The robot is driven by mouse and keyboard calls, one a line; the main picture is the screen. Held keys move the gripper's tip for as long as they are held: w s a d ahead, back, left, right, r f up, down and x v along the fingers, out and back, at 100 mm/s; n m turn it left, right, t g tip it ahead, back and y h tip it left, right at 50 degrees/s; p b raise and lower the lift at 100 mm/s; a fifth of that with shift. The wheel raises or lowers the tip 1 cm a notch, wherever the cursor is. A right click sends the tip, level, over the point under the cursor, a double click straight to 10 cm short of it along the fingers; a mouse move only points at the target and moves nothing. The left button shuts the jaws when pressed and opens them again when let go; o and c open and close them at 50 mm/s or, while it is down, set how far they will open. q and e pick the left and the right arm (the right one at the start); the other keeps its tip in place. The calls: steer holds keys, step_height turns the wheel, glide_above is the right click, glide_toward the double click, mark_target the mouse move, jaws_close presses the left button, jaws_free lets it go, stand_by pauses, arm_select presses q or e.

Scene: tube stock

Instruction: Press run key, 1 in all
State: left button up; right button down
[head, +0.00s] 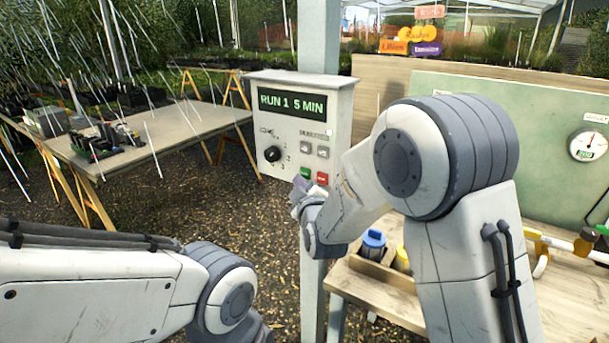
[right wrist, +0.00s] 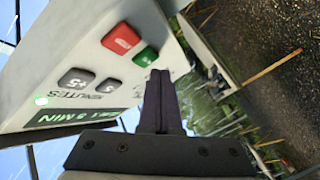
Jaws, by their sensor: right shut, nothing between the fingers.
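A pale control box (head: 340,108) is fixed to a post, and its display (head: 292,103) reads "RUN 1 5 MIN". A green key (head: 305,172) and a red key (head: 321,178) sit low on its face; their labels are too small to read. My right gripper (head: 300,190) is just below the green key. In the right wrist view its fingers (right wrist: 158,76) are shut and empty. Their tips are close to the green key (right wrist: 146,55), with the red key (right wrist: 121,39) beyond; I cannot tell if they touch. My left gripper is out of view.
The box also has a black knob (head: 272,154) and two grey keys (head: 315,149). A green light (right wrist: 40,100) shows on it. A wooden bench (head: 400,297) with a blue-capped item (head: 373,240) stands to the right. A trestle table (head: 178,135) stands at the left.

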steer(key=shift+s+a, duration=0.1)
steer(key=s+a, duration=0.1)
steer(key=s, duration=0.1)
steer(key=s+a, duration=0.1)
steer(key=s, duration=0.1)
steer(key=shift+a+b, duration=0.3)
steer(key=shift+a, duration=0.1)
stand_by(0.4)
